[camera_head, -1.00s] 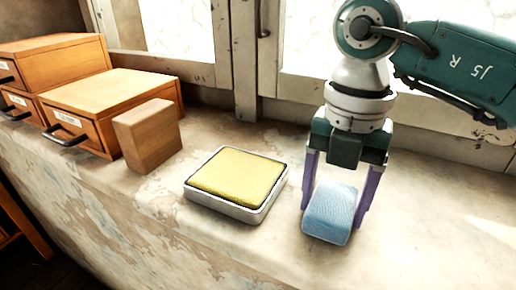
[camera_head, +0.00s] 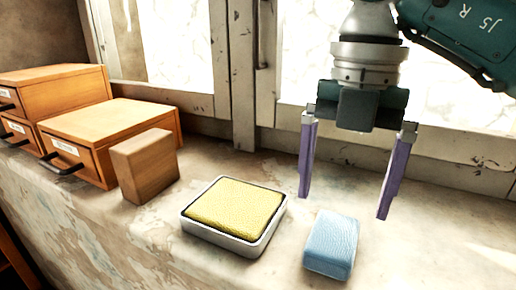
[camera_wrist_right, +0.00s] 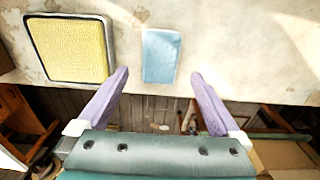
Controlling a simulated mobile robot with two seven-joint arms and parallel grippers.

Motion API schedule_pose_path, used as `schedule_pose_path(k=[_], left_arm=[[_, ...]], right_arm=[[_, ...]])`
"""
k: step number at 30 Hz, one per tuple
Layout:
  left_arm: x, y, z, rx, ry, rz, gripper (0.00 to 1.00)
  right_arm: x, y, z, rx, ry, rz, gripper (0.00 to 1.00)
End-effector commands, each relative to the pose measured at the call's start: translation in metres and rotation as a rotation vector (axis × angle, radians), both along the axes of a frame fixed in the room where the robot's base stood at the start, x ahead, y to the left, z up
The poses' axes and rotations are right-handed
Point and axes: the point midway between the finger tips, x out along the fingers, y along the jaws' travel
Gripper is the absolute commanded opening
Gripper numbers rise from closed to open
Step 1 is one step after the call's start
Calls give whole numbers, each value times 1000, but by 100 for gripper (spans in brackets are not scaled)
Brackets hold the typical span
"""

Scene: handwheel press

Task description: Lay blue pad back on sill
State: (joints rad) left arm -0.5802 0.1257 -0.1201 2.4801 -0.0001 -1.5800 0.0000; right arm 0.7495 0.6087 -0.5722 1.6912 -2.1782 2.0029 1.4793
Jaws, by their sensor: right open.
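The blue pad (camera_head: 331,245) lies on the stone sill (camera_head: 420,235), to the right of a square metal tin with a yellow pad (camera_head: 235,207). A gap separates the blue pad from the tin. My right gripper (camera_head: 341,205) is open and empty, raised above and a little behind the blue pad, with its purple fingers apart. In the right wrist view the blue pad (camera_wrist_right: 161,55) lies beyond the gap between the fingertips, touching neither. My left gripper is out of view.
A wooden block (camera_head: 146,166) stands left of the tin. Wooden drawer boxes (camera_head: 110,130) with dark handles stand farther left. The window frame (camera_head: 240,80) rises behind the sill. The sill right of the blue pad is clear.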

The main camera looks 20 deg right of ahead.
Motion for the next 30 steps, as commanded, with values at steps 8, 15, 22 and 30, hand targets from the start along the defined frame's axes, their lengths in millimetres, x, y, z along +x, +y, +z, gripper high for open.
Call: schedule_pose_path(k=[8,15,22,30], left_arm=[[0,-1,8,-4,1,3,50],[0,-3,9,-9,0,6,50],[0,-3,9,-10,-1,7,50],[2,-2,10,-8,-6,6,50]], right_arm=[[2,-2,46,-2,-2,0,100],[1,-2,51,0,1,0,100],[1,-2,51,0,1,0,100],[1,-2,51,0,1,0,100]])
